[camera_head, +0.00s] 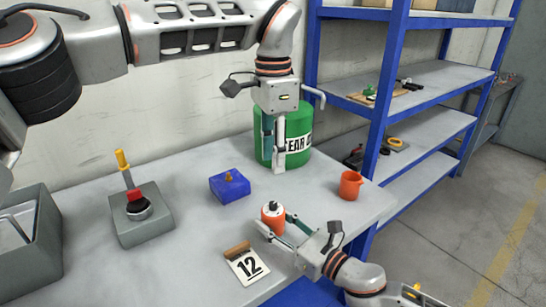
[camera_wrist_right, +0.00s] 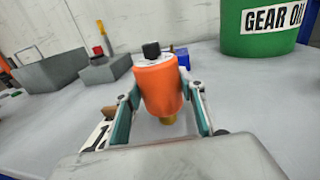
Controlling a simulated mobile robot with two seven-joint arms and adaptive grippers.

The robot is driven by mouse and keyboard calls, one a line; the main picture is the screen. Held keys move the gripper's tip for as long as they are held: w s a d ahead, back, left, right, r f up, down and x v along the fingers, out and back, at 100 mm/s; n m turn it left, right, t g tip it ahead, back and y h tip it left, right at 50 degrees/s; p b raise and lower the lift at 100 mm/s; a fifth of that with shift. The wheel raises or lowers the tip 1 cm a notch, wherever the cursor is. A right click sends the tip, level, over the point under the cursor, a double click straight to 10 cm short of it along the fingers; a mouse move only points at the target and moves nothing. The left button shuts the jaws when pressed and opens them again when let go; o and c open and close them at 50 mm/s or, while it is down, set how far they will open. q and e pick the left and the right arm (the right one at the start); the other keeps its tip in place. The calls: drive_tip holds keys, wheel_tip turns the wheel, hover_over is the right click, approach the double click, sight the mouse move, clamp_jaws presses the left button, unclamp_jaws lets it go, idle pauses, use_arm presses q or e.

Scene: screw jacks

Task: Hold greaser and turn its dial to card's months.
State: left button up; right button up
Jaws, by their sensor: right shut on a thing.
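The greaser is an orange cylinder (camera_head: 272,217) with a pale top, a black dial and a brass-coloured lower end; it also shows upright in the right wrist view (camera_wrist_right: 160,90). My right gripper (camera_head: 276,227) is shut on its sides, with one finger on each side in the wrist view. The dial's marks are too small to read.
A green gear oil drum (camera_head: 299,137) stands at the back. A blue block with a brass knob (camera_head: 230,186), an orange jug (camera_head: 351,185), a grey box with a yellow-handled lever (camera_head: 145,222) and a grey bin (camera_head: 38,262) share the table. Blue shelving (camera_head: 378,120) rises at right.

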drive_tip(key=o, duration=1.4)
drive_tip(key=shift+s, duration=0.1)
